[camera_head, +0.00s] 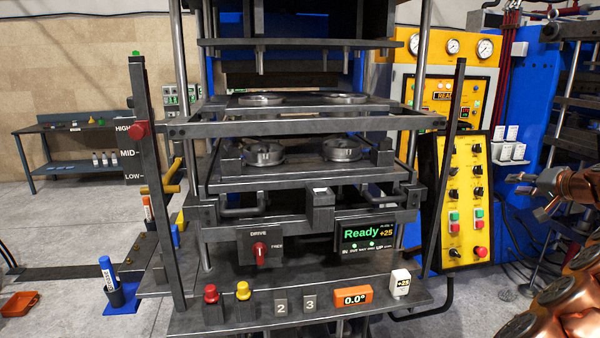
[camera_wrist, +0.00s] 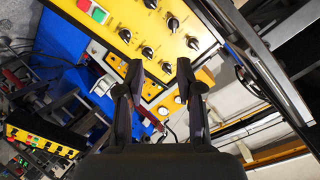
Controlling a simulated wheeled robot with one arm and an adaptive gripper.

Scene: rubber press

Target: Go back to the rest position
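My gripper (camera_head: 520,184) is at the right side in the head view, held in the air right of the yellow control panel (camera_head: 464,195). My copper-coloured arm reaches in from the lower right corner. In the wrist view my gripper (camera_wrist: 160,75) has its two dark fingers spread apart with nothing between them. The yellow panel (camera_wrist: 150,32) with knobs and buttons lies beyond the fingers in that view. The rubber press (camera_head: 300,180) stands in the middle, with round metal moulds on its two shelves. Its small screen (camera_head: 366,235) reads "Ready +25".
The press's front ledge (camera_head: 330,312) carries a red and a yellow knob, number tiles and an orange "0.0°" display (camera_head: 352,297). A workbench (camera_head: 75,140) is at the back left. Dark racks stand close behind my gripper.

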